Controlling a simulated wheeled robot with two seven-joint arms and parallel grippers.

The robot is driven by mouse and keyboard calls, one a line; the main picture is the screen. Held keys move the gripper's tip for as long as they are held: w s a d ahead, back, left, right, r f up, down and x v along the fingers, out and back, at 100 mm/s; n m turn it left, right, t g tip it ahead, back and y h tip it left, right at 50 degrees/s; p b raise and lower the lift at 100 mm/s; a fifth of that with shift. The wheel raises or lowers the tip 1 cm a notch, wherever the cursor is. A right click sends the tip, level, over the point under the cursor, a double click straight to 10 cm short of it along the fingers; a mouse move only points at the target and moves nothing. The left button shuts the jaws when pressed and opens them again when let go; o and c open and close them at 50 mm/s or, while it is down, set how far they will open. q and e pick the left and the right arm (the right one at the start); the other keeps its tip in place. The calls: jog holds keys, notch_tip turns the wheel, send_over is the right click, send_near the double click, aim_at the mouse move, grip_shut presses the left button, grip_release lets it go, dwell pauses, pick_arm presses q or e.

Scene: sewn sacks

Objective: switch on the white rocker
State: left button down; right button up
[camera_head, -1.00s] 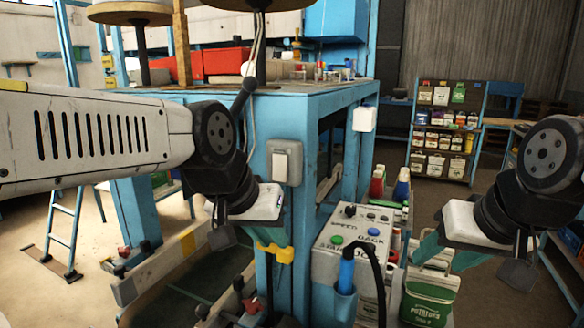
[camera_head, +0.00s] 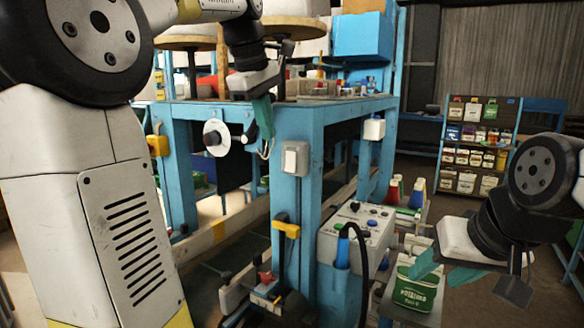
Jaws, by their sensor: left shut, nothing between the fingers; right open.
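The white rocker (camera_head: 290,161) sits in a grey switch box on the front of a blue bench post, and nothing covers it. Whether it is on or off is too small to tell. My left gripper (camera_head: 265,133) is shut and empty, fingers pointing down, above and to the left of the rocker and apart from it. My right gripper (camera_head: 432,279) is open and empty at the lower right, well away from the rocker, near a green potatoes sack (camera_head: 414,292).
A control box (camera_head: 352,238) with knobs and a blue holder stands right of the post. A white box (camera_head: 374,129) hangs on a farther post. Shelves of sacks stand behind.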

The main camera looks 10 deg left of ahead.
aim_at(285, 162)
pick_arm(q)
jog(key=shift+a+r, duration=0.1)
jog(key=shift+r, duration=0.05)
jog(key=x, duration=0.3)
jog(key=w+x, duration=0.1)
jog(key=x, duration=0.3)
jog(key=w+d+r+x, duration=0.1)
jog(key=x, duration=0.3)
jog(key=shift+w+f, duration=0.25)
jog(key=shift+f, duration=0.05)
jog(key=shift+w+d, duration=0.2)
jog(key=shift+w, duration=0.2)
